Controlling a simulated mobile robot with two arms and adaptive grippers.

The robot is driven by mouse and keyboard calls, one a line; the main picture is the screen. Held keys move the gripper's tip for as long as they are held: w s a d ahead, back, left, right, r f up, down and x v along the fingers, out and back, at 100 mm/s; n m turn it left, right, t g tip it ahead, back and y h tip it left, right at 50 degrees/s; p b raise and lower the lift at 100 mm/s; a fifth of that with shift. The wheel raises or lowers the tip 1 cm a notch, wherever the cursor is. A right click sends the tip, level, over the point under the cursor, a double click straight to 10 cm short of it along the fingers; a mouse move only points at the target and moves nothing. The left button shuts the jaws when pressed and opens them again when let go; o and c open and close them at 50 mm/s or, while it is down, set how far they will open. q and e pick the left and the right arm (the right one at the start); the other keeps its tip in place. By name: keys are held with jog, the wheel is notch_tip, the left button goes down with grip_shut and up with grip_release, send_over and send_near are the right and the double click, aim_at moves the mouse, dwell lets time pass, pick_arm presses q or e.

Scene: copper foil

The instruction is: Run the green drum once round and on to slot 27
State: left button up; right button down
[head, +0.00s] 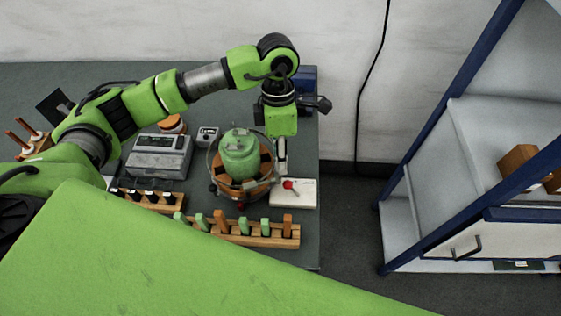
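The green drum (240,156) stands upright on a round brown and dark base on the table, right of centre. My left arm reaches over from the left, and my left gripper (281,160) points down just right of the drum. Its fingers overlap in this view, so their opening and any contact with the drum are unclear. A white box (300,197) with a red knob (288,185) lies below the gripper. Slot markings, including 27, are not readable. My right gripper is not in view.
A wooden rack (262,242) with green and orange pegs stands in front of the drum. A grey scale-like device (158,157) and a small meter (207,136) sit left. A blue-framed shelf (425,165) stands right, across a floor gap.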

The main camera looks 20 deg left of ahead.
pick_arm(q)
notch_tip(320, 180, up, 10)
jog(key=w, duration=0.1)
jog(key=shift+w+a, duration=0.35)
jog(key=shift+a, duration=0.1)
jog(key=shift+f, duration=0.1)
